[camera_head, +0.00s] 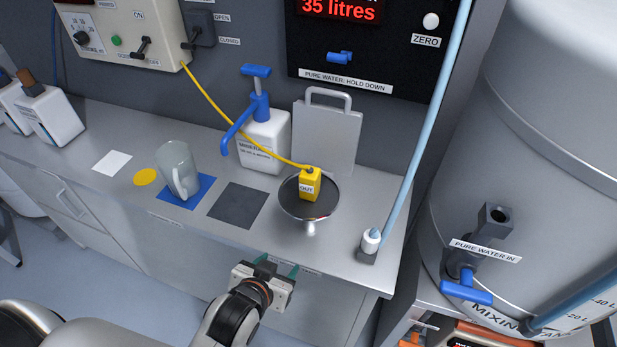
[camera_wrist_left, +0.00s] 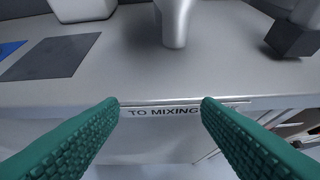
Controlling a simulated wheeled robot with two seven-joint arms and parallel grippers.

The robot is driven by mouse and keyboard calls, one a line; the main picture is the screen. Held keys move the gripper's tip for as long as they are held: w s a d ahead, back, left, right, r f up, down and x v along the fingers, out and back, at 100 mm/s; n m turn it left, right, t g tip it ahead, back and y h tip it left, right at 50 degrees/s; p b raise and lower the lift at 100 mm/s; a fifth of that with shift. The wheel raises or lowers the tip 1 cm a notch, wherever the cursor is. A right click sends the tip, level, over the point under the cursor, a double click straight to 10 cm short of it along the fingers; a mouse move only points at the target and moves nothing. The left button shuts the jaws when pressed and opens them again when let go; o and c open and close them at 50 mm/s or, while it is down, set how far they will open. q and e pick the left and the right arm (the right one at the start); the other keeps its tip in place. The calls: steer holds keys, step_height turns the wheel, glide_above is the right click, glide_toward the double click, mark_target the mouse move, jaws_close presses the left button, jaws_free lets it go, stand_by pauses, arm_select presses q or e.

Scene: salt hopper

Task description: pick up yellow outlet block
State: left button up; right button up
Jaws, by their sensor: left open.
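The yellow outlet block (camera_head: 311,184), labelled OUT, stands in or over a round dark pan (camera_head: 290,203) with a metal rim on the counter. A yellow cable runs from its top to the control box on the wall. My left gripper (camera_head: 278,268) is open and empty, in front of the counter's front edge and below the pan. The block is out of that view. My right gripper is not in view.
A blue-pump bottle (camera_head: 264,140) and a grey board with a handle (camera_head: 327,135) stand behind the pan. A grey mug (camera_head: 178,168) sits on a blue mat to the left. A pale blue hose (camera_head: 421,125) rises at right. A dark mat (camera_head: 238,203) is bare.

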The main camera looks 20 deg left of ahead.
mark_target(313, 167)
arm_select(q)
steer(key=w+d+r+t, duration=0.15)
steer(key=r+t, duration=0.25)
steer(key=r, duration=0.4)
steer(key=w+d+r+t, duration=0.1)
steer(key=w+r+t, duration=0.15)
steer(key=r, duration=0.55)
steer(key=shift+t, duration=0.45)
steer(key=w+p, duration=0.1)
steer(key=w, duration=0.1)
steer(key=w+p, duration=0.1)
steer(key=w, duration=0.2)
steer(key=shift+w+d+r+p, duration=0.2)
steer(key=shift+w+p, duration=0.1)
steer(key=shift+p, duration=0.05)
steer(key=w, duration=0.1)
steer(key=w+p, duration=0.1)
steer(key=w, duration=0.1)
steer(key=w+p, duration=0.1)
steer(key=w, duration=0.1)
steer(key=shift+w+f, duration=0.1)
steer(key=shift+f, duration=0.25)
steer(key=shift+w+f, duration=0.15)
steer(key=shift+w, duration=0.2)
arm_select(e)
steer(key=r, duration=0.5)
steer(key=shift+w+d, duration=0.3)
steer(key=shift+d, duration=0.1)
